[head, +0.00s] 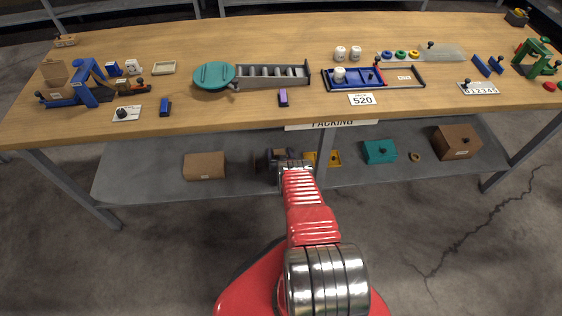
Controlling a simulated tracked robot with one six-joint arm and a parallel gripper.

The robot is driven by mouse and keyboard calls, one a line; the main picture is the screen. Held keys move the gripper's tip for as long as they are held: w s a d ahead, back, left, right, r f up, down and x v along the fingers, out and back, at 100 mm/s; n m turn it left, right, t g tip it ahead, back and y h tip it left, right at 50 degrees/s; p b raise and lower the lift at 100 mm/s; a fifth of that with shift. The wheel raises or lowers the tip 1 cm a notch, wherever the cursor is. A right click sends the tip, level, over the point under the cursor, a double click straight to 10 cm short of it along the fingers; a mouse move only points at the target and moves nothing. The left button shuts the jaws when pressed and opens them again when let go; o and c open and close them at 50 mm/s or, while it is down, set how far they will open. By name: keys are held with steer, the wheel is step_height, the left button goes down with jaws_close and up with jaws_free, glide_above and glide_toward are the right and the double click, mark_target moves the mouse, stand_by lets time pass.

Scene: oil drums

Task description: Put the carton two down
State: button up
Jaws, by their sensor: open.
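A plain brown carton (205,166) rests on the grey lower shelf (135,178), left of my gripper. A larger brown box (457,141) with a dark knob and a pale label stands at the shelf's right end. No number is readable on either, so I cannot tell which is carton two. My gripper (270,158) is open at the lower shelf, under the tabletop's front edge and partly hidden behind my red arm. A small brown patch (280,152) shows at the gripper; I cannot tell what it belongs to.
On the shelf are a yellow part (333,158), a teal box (379,151) and a brown ring (415,156). The wooden tabletop (220,115) above carries many fixtures, including a turntable (214,75) and a blue tray (352,80). Bare shelf lies left of the carton.

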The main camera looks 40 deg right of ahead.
steer(key=shift+r, duration=0.45)
steer(key=v, duration=1.2)
stand_by(0.8)
